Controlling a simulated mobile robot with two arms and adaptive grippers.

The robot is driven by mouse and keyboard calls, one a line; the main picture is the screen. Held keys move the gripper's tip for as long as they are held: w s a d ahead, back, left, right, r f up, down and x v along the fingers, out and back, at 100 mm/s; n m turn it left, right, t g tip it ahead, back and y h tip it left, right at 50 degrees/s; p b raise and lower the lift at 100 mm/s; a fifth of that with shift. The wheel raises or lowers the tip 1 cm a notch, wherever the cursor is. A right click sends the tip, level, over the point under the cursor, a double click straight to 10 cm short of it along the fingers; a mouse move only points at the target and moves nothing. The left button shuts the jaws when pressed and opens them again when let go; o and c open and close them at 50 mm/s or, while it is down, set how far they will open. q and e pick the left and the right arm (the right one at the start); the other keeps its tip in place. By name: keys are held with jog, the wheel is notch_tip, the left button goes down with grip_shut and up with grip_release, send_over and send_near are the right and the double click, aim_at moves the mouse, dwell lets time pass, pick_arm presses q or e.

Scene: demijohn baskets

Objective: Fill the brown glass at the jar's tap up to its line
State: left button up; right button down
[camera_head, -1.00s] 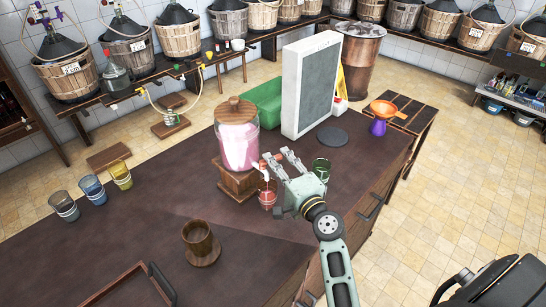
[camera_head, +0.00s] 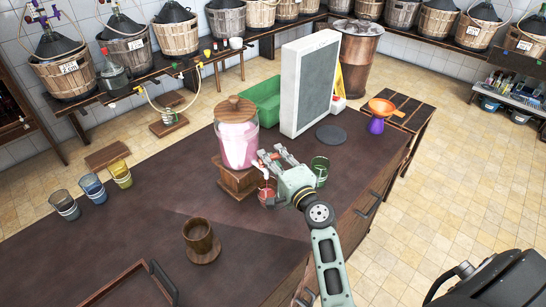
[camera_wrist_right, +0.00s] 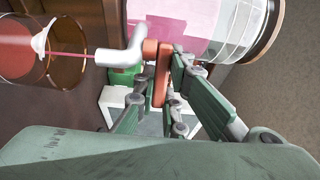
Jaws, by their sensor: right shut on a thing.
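The glass jar (camera_head: 238,146) of pink liquid stands on a wooden block with a wooden lid on top. Its white tap (camera_wrist_right: 125,50) has an orange-red handle (camera_wrist_right: 160,72). My right gripper (camera_head: 268,157) is at the tap, its fingers shut on the handle in the right wrist view. A thin pink stream (camera_wrist_right: 68,54) runs from the spout into the brown glass (camera_wrist_right: 62,76), which holds pink liquid. The glass also shows on the counter below the tap in the head view (camera_head: 267,198), partly behind my gripper. I cannot make out its line. My left gripper is out of view.
A green glass (camera_head: 320,170) stands close right of my right gripper. Several coloured glasses (camera_head: 92,189) stand at left. A grey panel (camera_head: 307,88) and a green crate (camera_head: 262,100) are behind.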

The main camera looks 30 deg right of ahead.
jog(key=shift+w+f+n+y+b, duration=0.1)
jog(key=shift+f+n+y+b, duration=0.05)
jog(key=shift+n+y+b, duration=0.2)
jog(key=n+y+b, duration=0.1)
jog(key=y+b, duration=0.1)
jog(key=n+y+b, duration=0.1)
jog(key=y+b, duration=0.1)
jog(key=shift+w+d+f+n+g+b, duration=0.1)
jog(key=shift+w+f+n+g+b, duration=0.1)
jog(key=shift+w+n+g+b, duration=0.15)
jog(key=shift+w+r+n+y+b, duration=0.15)
jog(key=shift+r+n+y+b, duration=0.15)
jog(key=shift+y+b, duration=0.4)
jog(key=c, duration=1.8)
grip_release()
jog(key=v, duration=1.2)
jog(key=shift+r, duration=0.25)
